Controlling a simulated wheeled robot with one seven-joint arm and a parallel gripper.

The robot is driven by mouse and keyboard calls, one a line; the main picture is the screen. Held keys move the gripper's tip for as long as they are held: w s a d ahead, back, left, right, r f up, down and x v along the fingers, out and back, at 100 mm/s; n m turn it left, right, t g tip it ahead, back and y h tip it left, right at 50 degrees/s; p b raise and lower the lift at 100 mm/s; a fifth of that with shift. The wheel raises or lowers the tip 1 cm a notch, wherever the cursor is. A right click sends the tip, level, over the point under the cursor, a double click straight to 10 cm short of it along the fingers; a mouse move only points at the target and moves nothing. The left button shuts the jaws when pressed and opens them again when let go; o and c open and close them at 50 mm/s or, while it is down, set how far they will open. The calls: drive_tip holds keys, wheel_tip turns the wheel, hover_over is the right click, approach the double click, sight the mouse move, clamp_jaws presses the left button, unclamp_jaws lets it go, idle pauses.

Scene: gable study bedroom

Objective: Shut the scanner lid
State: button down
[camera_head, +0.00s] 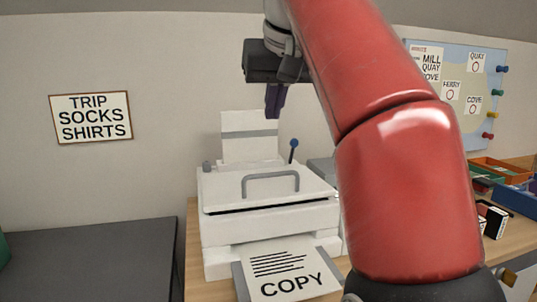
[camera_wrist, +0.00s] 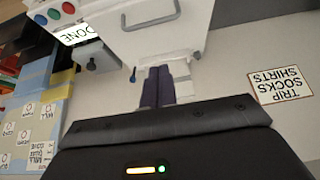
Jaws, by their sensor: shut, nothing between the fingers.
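The white scanner (camera_head: 222,228) stands on a wooden desk. Its lid (camera_head: 225,188), with a grey bar handle (camera_head: 270,176), lies down over the body. A thin dark line runs under the lid's front edge; I cannot tell if it rests fully closed. The lid and handle (camera_wrist: 150,22) also show at the top of the wrist view. My gripper (camera_head: 273,112) is above and behind the lid, by the upright white sheet at the back, apart from the handle. Its purple fingers (camera_wrist: 158,88) are together and empty.
A printed COPY sheet (camera_head: 287,270) lies at the scanner's front. A blue-knobbed lever (camera_head: 293,148) stands at the back right. A DONE sign (camera_wrist: 75,33) with coloured buttons is beside the scanner. Coloured trays (camera_head: 500,170) are on the right.

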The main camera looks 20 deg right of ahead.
drive_tip(key=b, duration=0.2)
hover_over(269, 196)
drive_tip(key=f, duration=0.5)
drive_tip(key=w+f, duration=0.1)
drive_tip(key=f, duration=0.1)
drive_tip(key=shift+f, duration=0.3)
drive_tip(key=shift+s+f+b, duration=0.2)
drive_tip(key=shift+s+f, duration=0.05)
drive_tip(key=shift+f, duration=0.3)
drive_tip(key=shift+s+f+b, duration=0.15)
drive_tip(key=shift+s+f, duration=0.1)
drive_tip(key=shift+f, duration=0.25)
drive_tip(key=shift+s+f, duration=0.1)
drive_tip(key=shift+f, duration=0.35)
drive_tip(key=shift+f, duration=0.1)
